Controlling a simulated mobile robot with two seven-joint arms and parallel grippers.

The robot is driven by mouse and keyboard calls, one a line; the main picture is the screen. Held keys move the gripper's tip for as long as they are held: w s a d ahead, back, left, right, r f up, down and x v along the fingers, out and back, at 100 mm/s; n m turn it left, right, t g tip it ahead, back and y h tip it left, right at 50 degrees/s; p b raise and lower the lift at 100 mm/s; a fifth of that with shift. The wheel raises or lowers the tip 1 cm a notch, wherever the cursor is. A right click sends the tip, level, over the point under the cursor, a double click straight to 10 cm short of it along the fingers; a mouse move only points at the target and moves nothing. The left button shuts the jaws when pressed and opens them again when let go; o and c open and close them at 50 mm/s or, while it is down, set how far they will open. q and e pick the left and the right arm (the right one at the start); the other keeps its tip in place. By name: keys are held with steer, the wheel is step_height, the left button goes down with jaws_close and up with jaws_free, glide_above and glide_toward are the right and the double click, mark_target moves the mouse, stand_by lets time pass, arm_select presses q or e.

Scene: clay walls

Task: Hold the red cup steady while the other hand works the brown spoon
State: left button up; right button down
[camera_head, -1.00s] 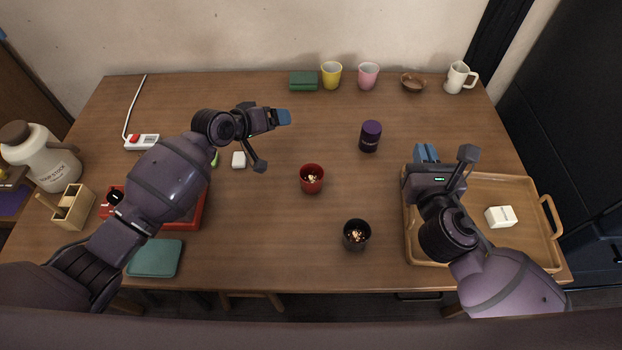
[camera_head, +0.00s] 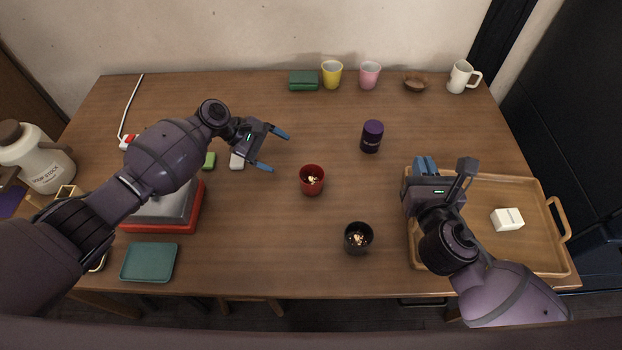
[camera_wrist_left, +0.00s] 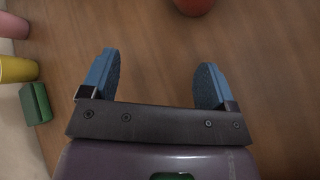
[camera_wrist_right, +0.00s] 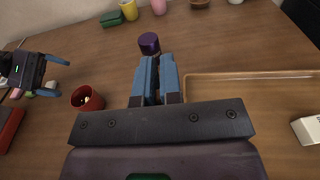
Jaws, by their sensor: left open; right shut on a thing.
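The red cup (camera_head: 312,188) stands upright mid-table with small pale bits inside. It also shows in the right wrist view (camera_wrist_right: 86,104), and a red rounded edge shows at the top of the left wrist view (camera_wrist_left: 195,5). My left gripper (camera_head: 272,150) is open and empty, to the left of the red cup and apart from it. My right gripper (camera_head: 425,168) is at the tray's left side, right of the cup. Its fingers (camera_wrist_right: 158,82) are close together on something thin that I cannot make out. I cannot identify the brown spoon in these views.
A black cup (camera_head: 358,246) with pale bits stands below the red cup. A purple canister (camera_head: 372,137) stands behind. A wooden tray (camera_head: 545,240) holds a white block (camera_head: 507,219). Mugs stand along the back.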

mark_target(307, 180)
arm_select(q)
steer(key=shift+s+n+g+h, duration=0.4)
steer(key=shift+s+n+g, duration=0.3)
steer(key=shift+s+n, duration=0.15)
steer(key=shift+s+r+n+g+h, duration=0.35)
steer(key=shift+s+n+g, duration=0.3)
steer(key=shift+n, duration=0.4)
steer(key=shift+s+n, duration=0.15)
steer(key=shift+n, duration=0.15)
steer(key=shift+x, duration=0.8)
steer(key=shift+b+x, duration=0.8)
steer(key=shift+x, duration=3.4)
arm_select(e)
steer(key=shift+s+f, duration=0.15)
steer(key=shift+f, duration=1.3)
arm_select(q)
steer(key=c, duration=0.6)
